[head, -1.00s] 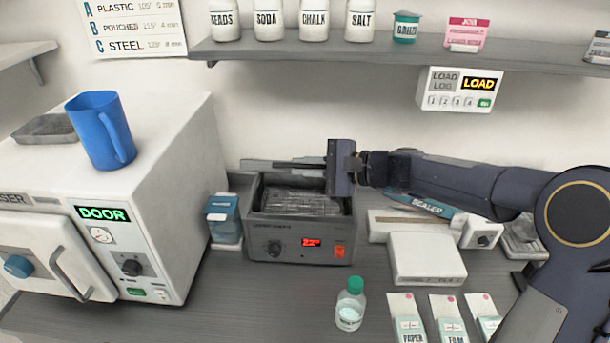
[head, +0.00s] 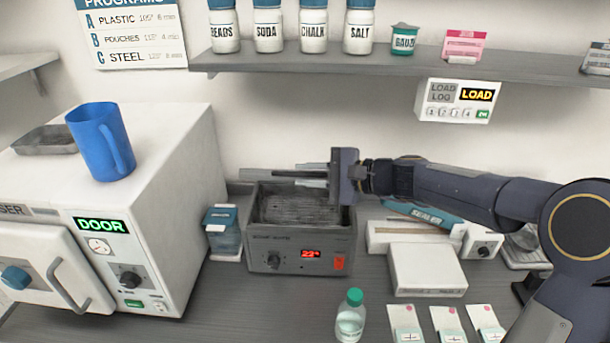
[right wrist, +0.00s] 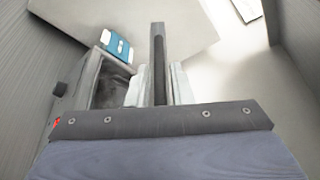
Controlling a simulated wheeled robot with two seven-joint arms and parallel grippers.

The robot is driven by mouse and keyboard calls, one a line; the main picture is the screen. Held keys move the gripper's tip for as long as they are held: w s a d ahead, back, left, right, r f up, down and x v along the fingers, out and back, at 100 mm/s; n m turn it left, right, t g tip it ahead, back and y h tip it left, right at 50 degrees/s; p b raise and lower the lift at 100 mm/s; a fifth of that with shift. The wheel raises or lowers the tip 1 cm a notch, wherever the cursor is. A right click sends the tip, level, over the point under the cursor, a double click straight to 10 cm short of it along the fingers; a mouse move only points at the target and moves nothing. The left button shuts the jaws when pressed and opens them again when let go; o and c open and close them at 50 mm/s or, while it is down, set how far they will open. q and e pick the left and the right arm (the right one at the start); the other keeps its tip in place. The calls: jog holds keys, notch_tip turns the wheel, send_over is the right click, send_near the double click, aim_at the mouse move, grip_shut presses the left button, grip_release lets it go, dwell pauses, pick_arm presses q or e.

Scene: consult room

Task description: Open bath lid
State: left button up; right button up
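The bath (head: 297,258) is a grey box with a knob and a red display, in the middle of the bench. Its top is uncovered and the mesh inside shows. The lid (head: 262,174) is a thin grey plate, seen nearly edge-on, raised at the back of the bath. My right gripper (head: 307,176) points left over the back right of the bath, its fingers apart on either side of the lid. In the right wrist view the lid (right wrist: 158,60) looks like a dark upright bar between the pale fingers; contact is hard to tell. My left gripper is out of view.
A white steriliser (head: 170,170) with a blue mug (head: 97,143) on top stands left. A blue-lidded container (head: 222,232) is beside the bath. A sealer (head: 425,235), a white box (head: 427,270) and a green-capped bottle (head: 350,318) are to the right and front. A shelf (head: 400,67) hangs above.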

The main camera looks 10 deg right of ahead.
jog(key=b+v, duration=0.1)
jog(key=v, duration=0.4)
jog(key=shift+s+d, duration=0.2)
jog(key=shift+d, duration=0.15)
jog(key=shift+s+d+r+b, duration=0.2)
jog(key=shift+s+d+b, duration=0.1)
jog(key=shift+d, duration=0.2)
